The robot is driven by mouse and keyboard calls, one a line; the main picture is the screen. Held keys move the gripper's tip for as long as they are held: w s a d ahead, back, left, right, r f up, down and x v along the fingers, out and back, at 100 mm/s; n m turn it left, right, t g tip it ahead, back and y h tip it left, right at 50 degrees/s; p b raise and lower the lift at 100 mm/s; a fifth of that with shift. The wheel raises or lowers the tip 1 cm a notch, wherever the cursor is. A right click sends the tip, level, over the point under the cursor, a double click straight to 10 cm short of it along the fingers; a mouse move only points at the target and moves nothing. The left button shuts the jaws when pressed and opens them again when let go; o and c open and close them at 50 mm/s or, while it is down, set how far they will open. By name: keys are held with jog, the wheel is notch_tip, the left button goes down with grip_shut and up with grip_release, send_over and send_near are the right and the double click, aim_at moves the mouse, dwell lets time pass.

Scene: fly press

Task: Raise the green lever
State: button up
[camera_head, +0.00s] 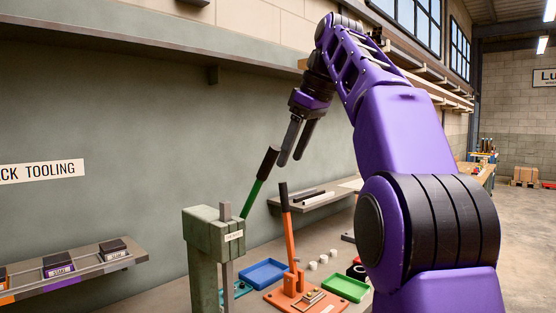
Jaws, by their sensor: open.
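The green lever (252,200) rises from behind the grey-green press (203,240). It tilts up to the right and ends in a black grip (266,163). Nothing shows between the fingers. The lever's lower pivot is hidden behind the press.
An orange lever press (290,251) with a black handle stands right of the green lever. A blue tray (263,273), a green tray (346,287) and small white pieces (323,258) lie on the bench. A wall shelf (310,197) is behind. My arm fills the right side.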

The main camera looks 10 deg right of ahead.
jog(key=s+d+b, duration=0.1)
jog(key=s+d, duration=0.2)
jog(key=s, duration=0.2)
jog(key=shift+s+d, duration=0.2)
jog(key=shift+d, duration=0.1)
